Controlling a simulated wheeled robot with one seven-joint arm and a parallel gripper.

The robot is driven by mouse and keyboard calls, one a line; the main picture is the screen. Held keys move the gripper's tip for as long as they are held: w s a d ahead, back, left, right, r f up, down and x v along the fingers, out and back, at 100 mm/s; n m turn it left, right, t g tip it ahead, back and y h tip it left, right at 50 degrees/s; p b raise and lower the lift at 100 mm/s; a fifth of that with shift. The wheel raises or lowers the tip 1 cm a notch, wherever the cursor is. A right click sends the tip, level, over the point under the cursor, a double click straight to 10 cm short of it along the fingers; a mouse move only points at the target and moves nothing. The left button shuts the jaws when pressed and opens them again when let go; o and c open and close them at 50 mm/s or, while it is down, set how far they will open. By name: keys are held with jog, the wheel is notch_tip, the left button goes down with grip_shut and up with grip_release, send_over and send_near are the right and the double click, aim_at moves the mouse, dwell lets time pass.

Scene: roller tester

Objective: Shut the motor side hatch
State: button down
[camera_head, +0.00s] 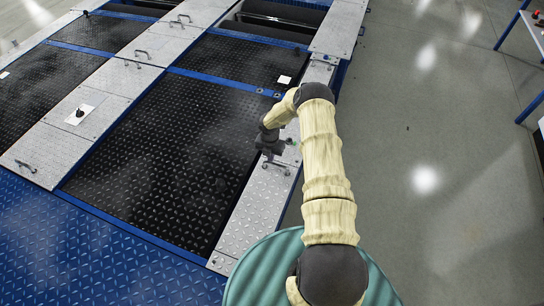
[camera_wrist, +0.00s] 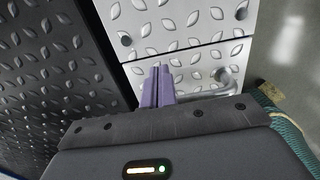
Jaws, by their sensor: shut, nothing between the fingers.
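A strip of silver tread-plate panels (camera_head: 245,215) runs along the right side of the tester; I cannot tell by any label which panel is the motor side hatch. The panel under my arm lies flat, with a bar handle (camera_head: 275,167) near its far end. My gripper (camera_head: 269,148) is over this end of the panel. In the wrist view its two purple fingers (camera_wrist: 158,86) are shut together and empty, above the plate near a seam. The handle (camera_wrist: 205,93) shows just right of the fingers, partly hidden by the gripper body. I cannot tell whether they touch.
Black tread plates (camera_head: 165,150) in blue frames lie left of the strip. More silver panels with handles (camera_head: 140,55) run between them. Dark openings (camera_head: 270,18) show at the far end. The grey floor (camera_head: 430,130) on the right is clear, with a blue-legged table (camera_head: 530,35) beyond.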

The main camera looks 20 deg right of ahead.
notch_tip(320, 180, up, 14)
jog(key=p, duration=0.3)
jog(key=shift+a, duration=0.1)
dwell(0.4)
